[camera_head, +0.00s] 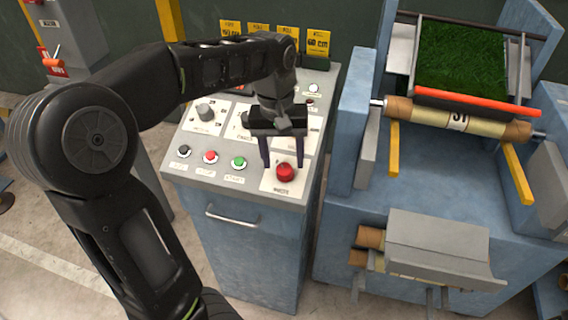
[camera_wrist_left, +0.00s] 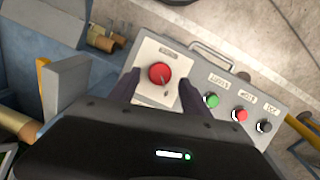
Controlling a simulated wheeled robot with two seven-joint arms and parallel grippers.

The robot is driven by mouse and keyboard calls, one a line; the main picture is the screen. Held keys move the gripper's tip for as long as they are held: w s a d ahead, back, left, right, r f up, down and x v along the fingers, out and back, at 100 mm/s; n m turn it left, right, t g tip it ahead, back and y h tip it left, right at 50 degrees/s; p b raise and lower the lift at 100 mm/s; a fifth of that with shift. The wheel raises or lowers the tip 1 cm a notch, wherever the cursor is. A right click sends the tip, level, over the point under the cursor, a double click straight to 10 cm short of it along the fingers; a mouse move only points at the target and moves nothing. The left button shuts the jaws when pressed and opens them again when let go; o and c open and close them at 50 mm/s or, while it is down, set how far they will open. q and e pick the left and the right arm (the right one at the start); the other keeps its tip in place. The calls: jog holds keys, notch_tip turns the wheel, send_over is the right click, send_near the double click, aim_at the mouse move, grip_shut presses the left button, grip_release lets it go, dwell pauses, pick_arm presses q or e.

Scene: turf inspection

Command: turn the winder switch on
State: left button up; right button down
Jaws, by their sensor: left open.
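The grey control panel (camera_head: 225,185) stands in the middle of the head view. It carries a grey rotary knob (camera_head: 206,111), a black button (camera_head: 184,151), a red button (camera_head: 210,157), a green button (camera_head: 239,162) and a large red mushroom button (camera_head: 286,172). In the left wrist view, the mushroom button (camera_wrist_left: 160,73) shows between the fingertips, apparently untouched. My arm hides part of the panel's back.
A grey box with an orange-tipped lever (camera_head: 54,61) is at the far left. Yellow signs (camera_head: 318,42) hang behind the panel.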

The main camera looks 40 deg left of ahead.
aim_at(285, 171)
pick_arm(q)
jog(key=shift+d+f, duration=0.1)
jog(key=shift+f, duration=1.3)
grip_shut()
